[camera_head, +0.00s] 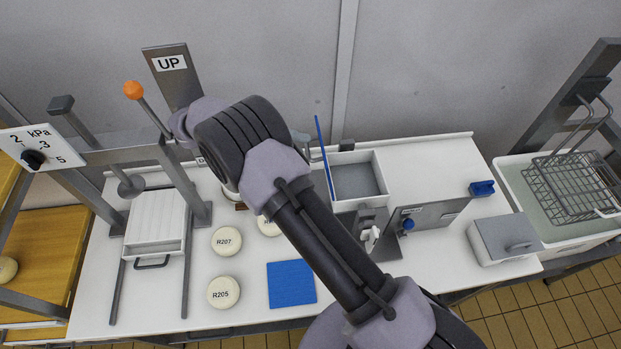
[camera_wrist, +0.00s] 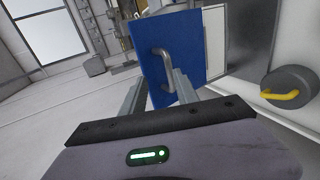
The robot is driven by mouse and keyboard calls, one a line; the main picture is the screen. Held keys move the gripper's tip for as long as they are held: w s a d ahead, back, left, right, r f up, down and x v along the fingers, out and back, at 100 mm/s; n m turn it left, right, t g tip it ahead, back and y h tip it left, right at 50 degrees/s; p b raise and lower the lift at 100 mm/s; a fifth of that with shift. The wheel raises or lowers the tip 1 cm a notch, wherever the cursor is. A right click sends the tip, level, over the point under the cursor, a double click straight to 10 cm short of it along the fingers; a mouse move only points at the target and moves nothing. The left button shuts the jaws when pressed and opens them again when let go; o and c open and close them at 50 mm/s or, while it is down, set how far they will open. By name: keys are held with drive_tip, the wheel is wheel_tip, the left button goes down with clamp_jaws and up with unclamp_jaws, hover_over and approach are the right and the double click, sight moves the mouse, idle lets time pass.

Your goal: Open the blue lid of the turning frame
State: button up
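The blue lid (camera_head: 324,158) stands nearly upright at the left edge of an open grey-white box (camera_head: 377,186), seen edge-on in the head view. The box's inside shows, so the lid is raised off it. In the wrist view the blue lid (camera_wrist: 190,30) faces me with a curved metal handle (camera_wrist: 160,58). My gripper (camera_wrist: 160,86) is open, its two fingers apart on either side of the handle's lower end. I cannot tell whether they touch it. In the head view my arm hides most of the gripper.
Round white pieces marked R207 (camera_head: 226,241) and R205 (camera_head: 223,292) and a blue square (camera_head: 291,284) lie on the white table. A press frame with an orange-knobbed lever (camera_head: 133,90) stands left. A grey lidded box (camera_head: 503,240) and a wire basket (camera_head: 572,187) are right.

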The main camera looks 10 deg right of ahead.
drive_tip(key=s+d+r+b, duration=0.1)
drive_tip(key=s+d, duration=0.2)
drive_tip(key=s, duration=1.2)
drive_tip(key=shift+s+r+b, duration=0.25)
drive_tip(key=shift+s+b, duration=0.05)
drive_tip(key=shift+s, duration=0.1)
